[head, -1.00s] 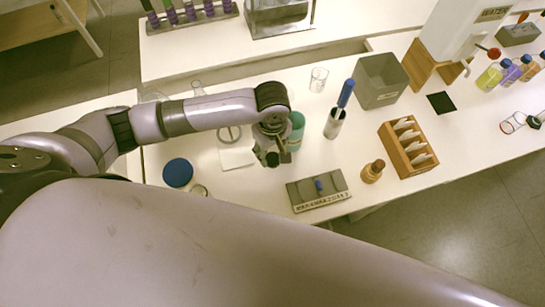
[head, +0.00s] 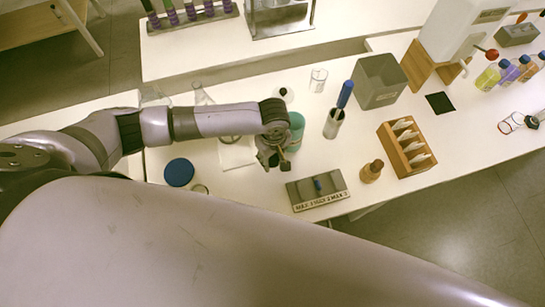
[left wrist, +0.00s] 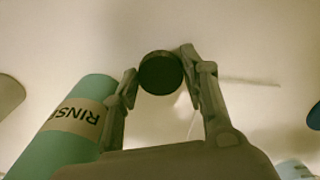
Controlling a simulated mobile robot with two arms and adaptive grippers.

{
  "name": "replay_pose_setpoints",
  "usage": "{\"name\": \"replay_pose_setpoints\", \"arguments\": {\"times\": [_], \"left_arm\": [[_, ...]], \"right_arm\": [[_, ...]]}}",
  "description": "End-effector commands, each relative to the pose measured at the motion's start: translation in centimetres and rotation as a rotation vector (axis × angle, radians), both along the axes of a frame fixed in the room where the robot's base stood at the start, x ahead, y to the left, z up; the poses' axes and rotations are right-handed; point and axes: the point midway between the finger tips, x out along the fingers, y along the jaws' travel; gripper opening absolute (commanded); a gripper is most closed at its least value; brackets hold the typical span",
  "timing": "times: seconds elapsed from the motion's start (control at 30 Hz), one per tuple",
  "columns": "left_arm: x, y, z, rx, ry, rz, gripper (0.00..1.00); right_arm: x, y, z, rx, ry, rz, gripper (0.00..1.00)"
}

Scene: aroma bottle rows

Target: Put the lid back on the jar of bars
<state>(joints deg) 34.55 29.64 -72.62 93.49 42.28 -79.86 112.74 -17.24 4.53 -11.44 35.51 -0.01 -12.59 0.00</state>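My left gripper (head: 275,161) hangs over the white bench, just in front of a teal bottle (head: 297,128). In the left wrist view its two fingers (left wrist: 160,75) close on the sides of a dark round piece (left wrist: 160,74), which looks like a lid. A small round whitish container with a dark centre (head: 284,94) stands behind the arm; it may be the jar of bars, but its contents are too small to tell. The teal bottle (left wrist: 70,125) reads "RINSE" and stands close left of the fingers in the wrist view. My right gripper is not in view.
A blue disc (head: 179,172) lies at left. A grey labelled block (head: 318,190), a brown bottle (head: 371,171) and a wooden rack (head: 407,148) stand at right. A beaker (head: 318,80), a cup with a blue-handled tool (head: 334,123) and a grey bin (head: 379,82) are behind.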

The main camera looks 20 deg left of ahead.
Motion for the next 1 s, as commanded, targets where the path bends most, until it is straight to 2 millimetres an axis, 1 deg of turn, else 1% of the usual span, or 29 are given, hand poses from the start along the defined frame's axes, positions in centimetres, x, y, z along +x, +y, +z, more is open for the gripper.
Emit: {"name": "replay_pose_setpoints", "arguments": {"times": [0.03,0.13,0.17,0.2,0.43,0.57,0.67,0.77,0.87,1.0], "left_arm": [[0.0,0.0,0.0,0.000,0.000,0.000,0.35],[0.0,0.0,0.0,0.000,0.000,0.000,0.28],[0.0,0.0,0.0,0.000,0.000,0.000,0.28],[0.0,0.0,0.0,0.000,0.000,0.000,0.26],[0.0,0.0,0.1,0.000,0.000,0.000,0.26],[0.0,0.0,0.8,-0.001,-0.001,0.000,0.26],[0.0,0.0,1.9,-0.001,-0.001,0.000,0.26],[0.1,0.0,3.7,-0.002,-0.003,0.000,0.26],[0.0,-0.1,5.9,-0.003,-0.003,-0.001,0.26],[0.1,-0.1,9.3,-0.003,-0.004,-0.002,0.26]], "right_arm": [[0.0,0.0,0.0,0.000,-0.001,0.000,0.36],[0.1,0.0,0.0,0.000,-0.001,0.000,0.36],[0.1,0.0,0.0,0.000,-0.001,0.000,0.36],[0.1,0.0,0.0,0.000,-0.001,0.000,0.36],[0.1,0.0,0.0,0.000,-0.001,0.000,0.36],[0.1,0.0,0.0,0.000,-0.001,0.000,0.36],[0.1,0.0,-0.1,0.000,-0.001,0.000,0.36],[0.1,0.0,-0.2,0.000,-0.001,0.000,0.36],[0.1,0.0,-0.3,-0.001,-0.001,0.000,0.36],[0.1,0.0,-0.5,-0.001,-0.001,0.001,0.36]]}}
